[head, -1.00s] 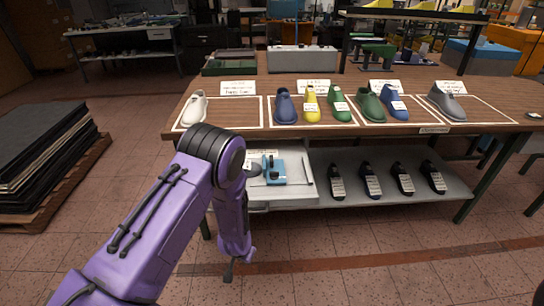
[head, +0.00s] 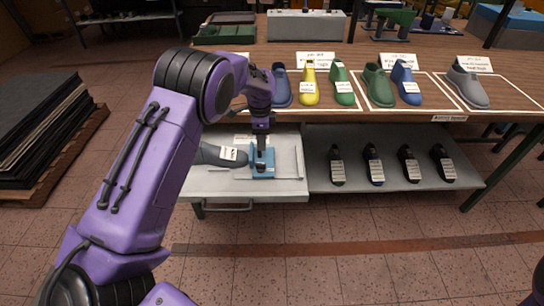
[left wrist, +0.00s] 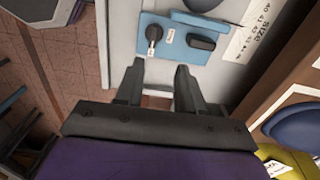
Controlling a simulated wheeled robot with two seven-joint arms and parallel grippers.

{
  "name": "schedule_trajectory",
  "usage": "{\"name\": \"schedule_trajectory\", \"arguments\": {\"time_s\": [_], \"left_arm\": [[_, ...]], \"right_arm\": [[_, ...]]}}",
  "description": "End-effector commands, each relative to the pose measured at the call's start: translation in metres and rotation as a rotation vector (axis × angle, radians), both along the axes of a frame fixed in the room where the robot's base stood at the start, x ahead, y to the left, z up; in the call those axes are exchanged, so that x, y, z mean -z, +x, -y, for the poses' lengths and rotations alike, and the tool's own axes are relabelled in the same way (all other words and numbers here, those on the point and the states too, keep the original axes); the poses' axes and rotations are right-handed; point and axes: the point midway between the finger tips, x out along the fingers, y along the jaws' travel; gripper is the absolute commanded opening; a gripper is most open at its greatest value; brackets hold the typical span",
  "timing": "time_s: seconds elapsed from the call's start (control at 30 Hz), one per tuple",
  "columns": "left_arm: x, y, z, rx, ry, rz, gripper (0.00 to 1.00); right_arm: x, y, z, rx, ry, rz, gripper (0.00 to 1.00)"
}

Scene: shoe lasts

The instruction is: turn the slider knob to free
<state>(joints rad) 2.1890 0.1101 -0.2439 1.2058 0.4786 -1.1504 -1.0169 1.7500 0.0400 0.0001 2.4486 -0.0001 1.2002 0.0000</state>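The blue device (head: 262,171) lies on the white pull-out shelf under the table. In the left wrist view its blue plate (left wrist: 178,24) carries a round black knob with a short pointer (left wrist: 154,33) and a dark block (left wrist: 202,43) beside it. Small white labels (left wrist: 171,36) sit by the knob; their print is too small to read. My left gripper (head: 261,138) points down above the device. In the left wrist view its two fingers (left wrist: 158,70) are apart, with nothing between them, and the knob lies beyond the tips. My right gripper does not show.
A dark grey last (head: 218,155) with a label lies left of the device. The white shelf (head: 235,187) has a handle at its front. Several dark lasts stand on the grey shelf (head: 395,180) to the right. Coloured lasts stand on the tabletop (head: 515,80) above.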

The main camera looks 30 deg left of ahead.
Motion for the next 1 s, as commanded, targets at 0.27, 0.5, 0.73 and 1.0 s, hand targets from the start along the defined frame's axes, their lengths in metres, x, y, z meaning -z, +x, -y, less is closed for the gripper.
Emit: {"name": "schedule_trajectory", "arguments": {"time_s": [0.27, 0.5, 0.73, 1.0], "left_arm": [[0.03, -0.017, -0.002, 0.011, 0.001, 0.003, 0.38], [0.086, -0.007, -0.001, 0.013, 0.0, -0.007, 0.38], [0.106, -0.003, 0.001, 0.013, -0.001, -0.011, 0.38], [0.106, -0.003, 0.0, 0.012, -0.001, -0.011, 0.09]], "right_arm": [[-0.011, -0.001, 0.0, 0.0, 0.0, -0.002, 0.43], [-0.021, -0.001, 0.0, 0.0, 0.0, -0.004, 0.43], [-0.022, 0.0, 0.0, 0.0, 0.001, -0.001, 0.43], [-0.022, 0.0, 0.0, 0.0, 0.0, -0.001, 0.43]]}}
